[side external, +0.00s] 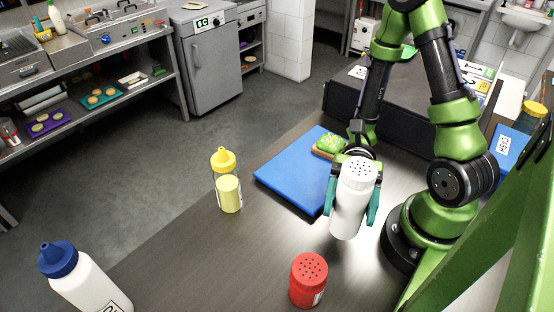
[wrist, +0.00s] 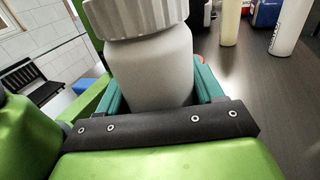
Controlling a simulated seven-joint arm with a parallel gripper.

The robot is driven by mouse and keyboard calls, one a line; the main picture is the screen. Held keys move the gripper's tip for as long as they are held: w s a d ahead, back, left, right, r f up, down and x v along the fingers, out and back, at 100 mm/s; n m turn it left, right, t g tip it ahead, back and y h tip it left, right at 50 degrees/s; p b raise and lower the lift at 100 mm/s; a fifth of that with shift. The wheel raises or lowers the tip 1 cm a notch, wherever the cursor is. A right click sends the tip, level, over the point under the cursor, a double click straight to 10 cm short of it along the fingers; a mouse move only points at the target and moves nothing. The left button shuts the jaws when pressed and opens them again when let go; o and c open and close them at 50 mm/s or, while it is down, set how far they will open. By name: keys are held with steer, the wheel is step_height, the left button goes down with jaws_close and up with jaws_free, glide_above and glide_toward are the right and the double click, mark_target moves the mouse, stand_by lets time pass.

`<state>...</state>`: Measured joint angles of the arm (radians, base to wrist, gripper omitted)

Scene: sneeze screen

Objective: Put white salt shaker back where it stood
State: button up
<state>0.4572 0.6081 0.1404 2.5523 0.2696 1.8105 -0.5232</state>
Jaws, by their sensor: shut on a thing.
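The white salt shaker (side external: 350,208) has a white lid with dark holes. It is upright between the teal fingers of my gripper (side external: 352,204), which is shut on it. In the wrist view the white shaker (wrist: 152,72) fills the top middle between the teal fingers of my gripper (wrist: 155,88). In the side view it is in front of the blue board's near right corner. I cannot tell whether its base touches the table. Where it stood before is not marked in these frames.
A red shaker (side external: 308,279) stands on the table (side external: 225,265) in front. A yellow-capped bottle (side external: 228,182) stands left of the blue board (side external: 290,173), which bears a topped bread slice (side external: 328,144). A blue-capped white bottle (side external: 82,280) is at front left. Bare table lies between them.

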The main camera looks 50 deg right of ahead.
steer(key=w+a+f, duration=0.1)
steer(key=w+a, duration=0.2)
steer(key=w, duration=0.1)
steer(key=w+a+f, duration=0.2)
steer(key=w+a, duration=0.1)
steer(key=w, duration=0.1)
steer(key=w+a+f, duration=0.2)
steer(key=w+a, duration=0.2)
steer(key=shift+w+a+f, duration=0.1)
steer(key=shift+f, duration=0.05)
steer(key=o, duration=1.1)
steer(key=shift+f, duration=0.1)
